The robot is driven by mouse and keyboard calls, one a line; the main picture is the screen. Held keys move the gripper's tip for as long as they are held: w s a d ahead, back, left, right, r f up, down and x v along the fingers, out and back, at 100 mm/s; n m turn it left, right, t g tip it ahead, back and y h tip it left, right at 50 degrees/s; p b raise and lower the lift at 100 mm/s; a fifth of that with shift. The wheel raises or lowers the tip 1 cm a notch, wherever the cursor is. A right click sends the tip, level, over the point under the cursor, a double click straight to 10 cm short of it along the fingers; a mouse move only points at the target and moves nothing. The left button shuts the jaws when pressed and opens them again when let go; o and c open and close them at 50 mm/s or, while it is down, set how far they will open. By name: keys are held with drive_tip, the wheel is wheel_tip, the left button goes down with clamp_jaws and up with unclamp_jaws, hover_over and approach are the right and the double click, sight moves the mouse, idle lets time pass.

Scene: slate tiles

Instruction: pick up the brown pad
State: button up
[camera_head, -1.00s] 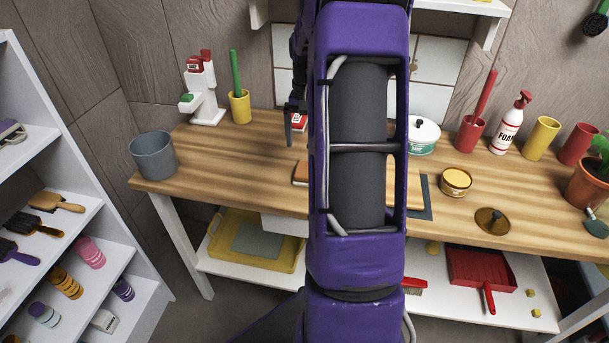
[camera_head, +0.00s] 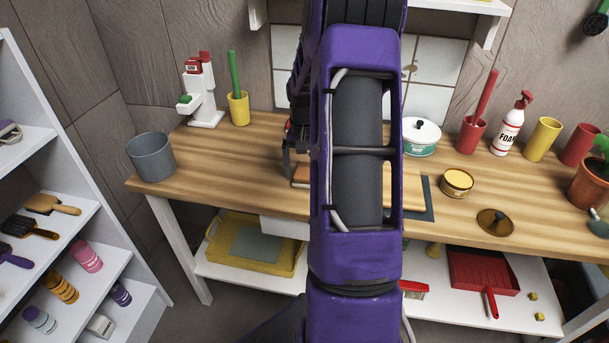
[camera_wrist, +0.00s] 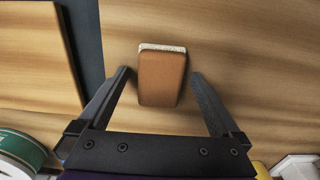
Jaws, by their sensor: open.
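The brown pad (camera_wrist: 161,77) shows in the wrist view as a small block with a brown face and a pale, rough-looking edge. It lies on the wooden bench top. My gripper (camera_wrist: 160,75) is open, with one finger on each side of the pad and visible gaps on both sides. I cannot tell how high the fingertips are above the bench.
A wooden board (camera_wrist: 35,55) on a dark mat (camera_wrist: 88,40) lies beside the gripper. A white and green tub (camera_wrist: 18,150) is near the wrist view's lower left. In the head view, a grey bucket (camera_head: 152,158) stands at the bench's left end. Bare bench (camera_head: 235,155) lies between them.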

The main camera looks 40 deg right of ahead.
sight(304, 169)
drive_tip(key=c, duration=1.4)
wheel_tip(304, 169, up, 10)
drive_tip(key=shift+p, duration=0.85)
